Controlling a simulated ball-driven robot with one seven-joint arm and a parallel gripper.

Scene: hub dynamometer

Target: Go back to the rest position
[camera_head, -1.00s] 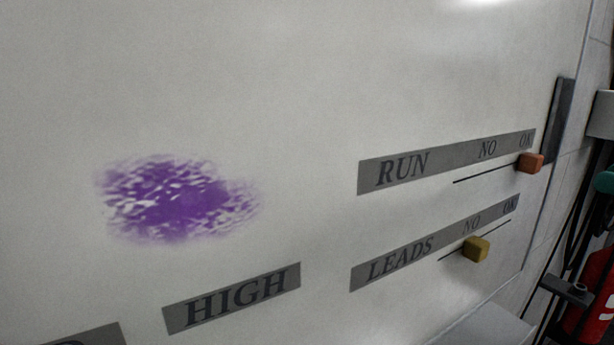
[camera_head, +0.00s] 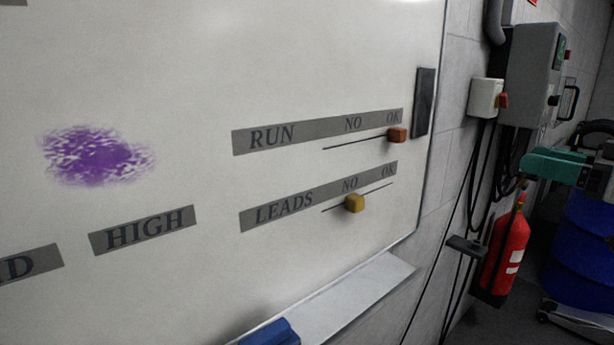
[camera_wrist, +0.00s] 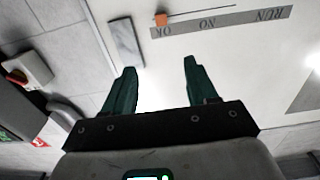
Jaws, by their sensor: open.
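My gripper (camera_wrist: 158,85) shows in the wrist view with its two green fingers apart and nothing between them. It is in front of the whiteboard (camera_head: 250,60), seen upside down there, near the board's edge by the RUN strip (camera_wrist: 230,20). In the head view the orange slider (camera_head: 397,135) sits under OK on the RUN line; it also shows in the wrist view (camera_wrist: 161,19), apart from the fingers. The yellow slider (camera_head: 354,203) sits near NO on the LEADS line.
A purple smudge (camera_head: 95,156) marks the board. A blue object (camera_head: 270,333) lies on the ledge (camera_head: 345,300). To the right are a grey wall box (camera_head: 535,75), hanging cables, a red extinguisher (camera_head: 508,250) and blue bins (camera_head: 585,240). A dark plate (camera_head: 423,102) is at the board's edge.

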